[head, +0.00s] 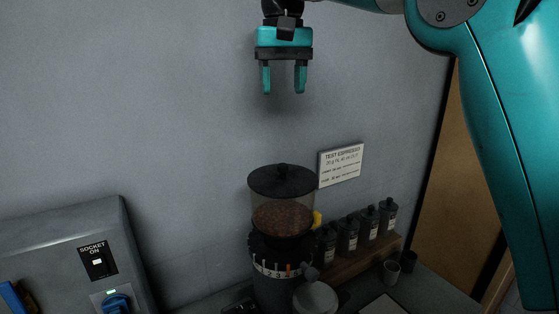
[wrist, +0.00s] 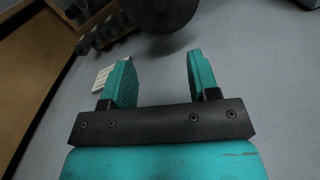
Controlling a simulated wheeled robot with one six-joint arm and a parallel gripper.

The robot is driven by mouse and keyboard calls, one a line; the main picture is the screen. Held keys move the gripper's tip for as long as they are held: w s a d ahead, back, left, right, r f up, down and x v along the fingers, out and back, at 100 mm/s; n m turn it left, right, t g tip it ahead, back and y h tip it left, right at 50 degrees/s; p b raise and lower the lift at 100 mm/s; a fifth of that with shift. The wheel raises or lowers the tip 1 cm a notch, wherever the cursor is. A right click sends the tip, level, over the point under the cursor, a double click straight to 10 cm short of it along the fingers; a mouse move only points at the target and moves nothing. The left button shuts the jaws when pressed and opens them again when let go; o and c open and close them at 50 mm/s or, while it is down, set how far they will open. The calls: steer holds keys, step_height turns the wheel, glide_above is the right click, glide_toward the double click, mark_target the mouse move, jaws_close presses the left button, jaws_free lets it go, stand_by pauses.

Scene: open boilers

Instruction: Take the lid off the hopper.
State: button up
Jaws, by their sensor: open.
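The hopper (head: 283,217) is a clear, dark-tinted cup of brown beans on top of a grinder with a numbered ring. Its black lid (head: 283,181) sits on the hopper's top and has a small knob in the middle. My gripper (head: 284,91) hangs above the lid, fingers down, open and empty, with a clear gap between fingertips and knob. In the wrist view my teal fingers (wrist: 158,75) are apart with nothing between them. The dark round lid (wrist: 162,22) shows beyond them at the top edge, partly cut off.
A white sign (head: 341,165) is on the grey wall right of the hopper. Several dark bottles (head: 348,237) stand on a wooden shelf (head: 362,262) to the right. A grey socket box (head: 75,235) is at the left. The space between gripper and lid is free.

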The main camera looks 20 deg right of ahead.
steer(key=p, duration=0.1)
glide_above(283, 165)
steer(key=f, duration=1.1)
steer(key=shift+w+a+f, duration=0.15)
steer(key=shift+w+f, duration=0.1)
steer(key=shift+s+f+p, duration=0.2)
steer(key=shift+f+p, duration=1.35)
steer(key=shift+f, duration=1.2)
steer(key=c, duration=1)
steer(key=shift+r, duration=0.1)
step_height(283, 165, up, 20)
steer(key=b, duration=0.2)
steer(key=shift+b, duration=0.3)
